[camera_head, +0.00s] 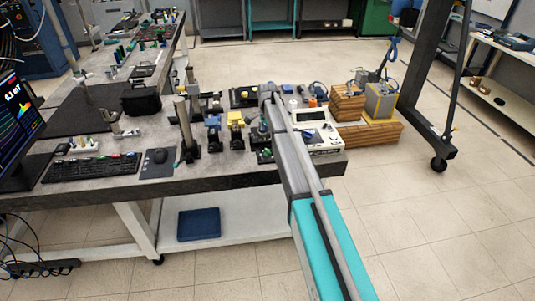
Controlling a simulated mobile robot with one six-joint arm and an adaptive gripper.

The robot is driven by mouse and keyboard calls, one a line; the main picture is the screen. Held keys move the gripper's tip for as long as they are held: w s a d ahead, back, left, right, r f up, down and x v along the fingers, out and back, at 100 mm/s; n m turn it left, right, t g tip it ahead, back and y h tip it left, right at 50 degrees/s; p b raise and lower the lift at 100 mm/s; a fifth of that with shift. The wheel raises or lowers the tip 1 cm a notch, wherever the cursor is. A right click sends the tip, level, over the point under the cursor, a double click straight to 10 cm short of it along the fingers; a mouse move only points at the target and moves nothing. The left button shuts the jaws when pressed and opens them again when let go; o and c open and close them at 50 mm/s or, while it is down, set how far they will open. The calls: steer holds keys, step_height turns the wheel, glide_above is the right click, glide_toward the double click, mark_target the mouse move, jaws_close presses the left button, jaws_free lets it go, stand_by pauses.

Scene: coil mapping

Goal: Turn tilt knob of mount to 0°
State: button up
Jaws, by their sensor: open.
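Several small dark optical mounts stand on the bench (215,172) to the left of my arm. One has a blue part (212,121) on top, and beside it stands one with a yellow part (235,119). A dark mount with a tall grey post (185,125) stands left of them. Another small dark device (264,156) sits right beside my arm, partly covered by it. No tilt knob or angle marking can be made out, and I cannot tell which mount is the task's. My arm reaches over the bench from the lower right; its gripper cannot be made out, apparently hidden behind the arm.
A white instrument (318,134) stands right of my arm. A keyboard (92,169), mouse (159,156) and monitor (16,130) occupy the left. The front bench edge is mostly bare.

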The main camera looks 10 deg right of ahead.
mark_target(268, 152)
steer(key=shift+f+b, duration=4.6)
steer(key=shift+f, duration=0.25)
steer(key=c, duration=1.2)
steer(key=shift+o, duration=0.2)
